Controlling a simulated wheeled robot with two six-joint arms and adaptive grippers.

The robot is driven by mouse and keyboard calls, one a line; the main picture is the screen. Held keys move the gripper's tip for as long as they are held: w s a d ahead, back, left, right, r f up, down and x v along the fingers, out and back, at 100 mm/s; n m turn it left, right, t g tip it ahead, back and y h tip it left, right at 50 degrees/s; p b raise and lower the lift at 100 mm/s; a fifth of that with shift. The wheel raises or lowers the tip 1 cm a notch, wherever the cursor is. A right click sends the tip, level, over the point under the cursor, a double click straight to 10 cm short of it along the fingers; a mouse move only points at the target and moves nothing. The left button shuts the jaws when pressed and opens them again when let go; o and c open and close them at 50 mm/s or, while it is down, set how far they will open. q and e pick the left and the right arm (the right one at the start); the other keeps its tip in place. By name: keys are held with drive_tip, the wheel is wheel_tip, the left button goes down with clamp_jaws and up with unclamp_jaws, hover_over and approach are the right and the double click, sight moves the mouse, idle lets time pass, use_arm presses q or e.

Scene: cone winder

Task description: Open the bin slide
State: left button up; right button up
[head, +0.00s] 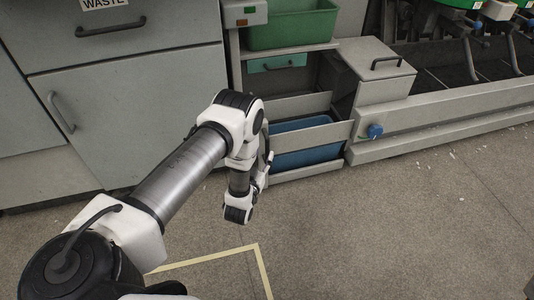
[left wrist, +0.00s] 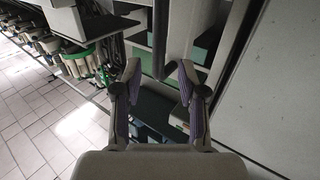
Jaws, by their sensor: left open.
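The bin slide (head: 318,137) is a low grey unit with a grey front rail, and a blue bin (head: 300,158) sits in it near the floor. My left gripper (head: 268,160) is at the left end of this slide in the head view, partly hidden by its own wrist. I cannot tell whether a finger touches the rail. My right gripper is not in view.
A green bin (head: 290,24) stands on the shelf above, over a teal front (head: 277,63). Grey cabinets with handles (head: 61,112) stand at the left. A grey box with a handle (head: 372,68) and a blue knob (head: 375,131) are at the right. The floor in front is clear.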

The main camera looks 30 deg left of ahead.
sight(267, 148)
use_arm(q)
drive_tip(key=b+x, duration=0.1)
drive_tip(key=x, duration=0.3)
drive_tip(key=shift+w+f+b, duration=0.2)
drive_tip(key=shift+w+b, duration=0.15)
drive_tip(key=shift+w, duration=0.05)
drive_tip(key=shift+w+a+r, duration=0.1)
drive_tip(key=shift+w+r, duration=0.05)
drive_tip(key=shift+w, duration=0.15)
clamp_jaws()
